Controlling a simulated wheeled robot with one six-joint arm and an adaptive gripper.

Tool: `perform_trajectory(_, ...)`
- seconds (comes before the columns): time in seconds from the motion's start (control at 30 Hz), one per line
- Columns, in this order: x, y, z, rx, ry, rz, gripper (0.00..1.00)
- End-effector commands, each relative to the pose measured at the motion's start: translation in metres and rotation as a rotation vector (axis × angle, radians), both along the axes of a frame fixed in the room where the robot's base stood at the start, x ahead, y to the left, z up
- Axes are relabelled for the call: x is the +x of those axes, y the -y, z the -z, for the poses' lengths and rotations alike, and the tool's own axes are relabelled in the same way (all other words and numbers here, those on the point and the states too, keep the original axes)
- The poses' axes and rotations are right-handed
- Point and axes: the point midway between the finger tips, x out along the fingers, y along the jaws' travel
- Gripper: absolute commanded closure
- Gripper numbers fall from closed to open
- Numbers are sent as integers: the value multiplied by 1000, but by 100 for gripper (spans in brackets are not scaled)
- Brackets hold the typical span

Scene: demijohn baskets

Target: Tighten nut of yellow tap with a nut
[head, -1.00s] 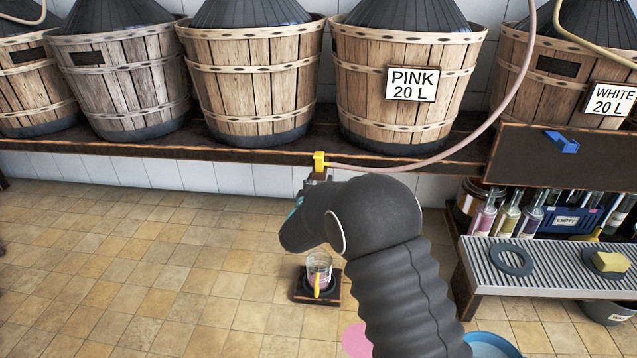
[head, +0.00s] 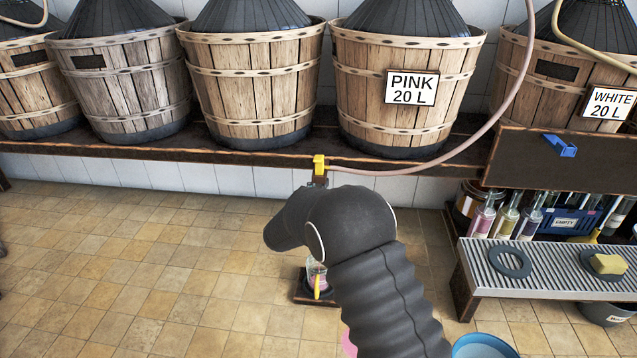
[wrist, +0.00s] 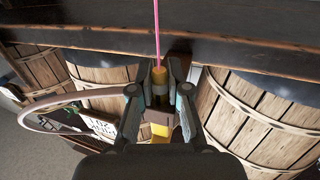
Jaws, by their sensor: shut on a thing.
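The yellow tap (head: 319,164) hangs at the front edge of the shelf, at the end of a pink hose (head: 450,153). In the wrist view the yellow tap body (wrist: 160,131) shows between my fingers, with a brass-coloured end piece (wrist: 160,76) beyond. My gripper (wrist: 161,88) is shut on the tap's nut, one finger on each side; the fingers hide most of the nut. A thin pink line (wrist: 156,30) runs from the brass end, like a stream of liquid. In the head view my arm hides most of the gripper.
A glass (head: 316,272) with pink liquid stands on a small dark base below the tap, partly behind my arm. A basket labelled PINK 20 L (head: 405,60) stands above on the shelf. A slatted bench (head: 545,262) is at right. The floor at left is clear.

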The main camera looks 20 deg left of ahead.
Motion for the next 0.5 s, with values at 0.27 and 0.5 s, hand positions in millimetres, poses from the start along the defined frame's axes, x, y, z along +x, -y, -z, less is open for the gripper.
perform_trajectory(0.27, 1, -1, -3, 3, 3, 174, 100)
perform_trajectory(0.5, 0, 0, -2, 1, 1, 209, 100)
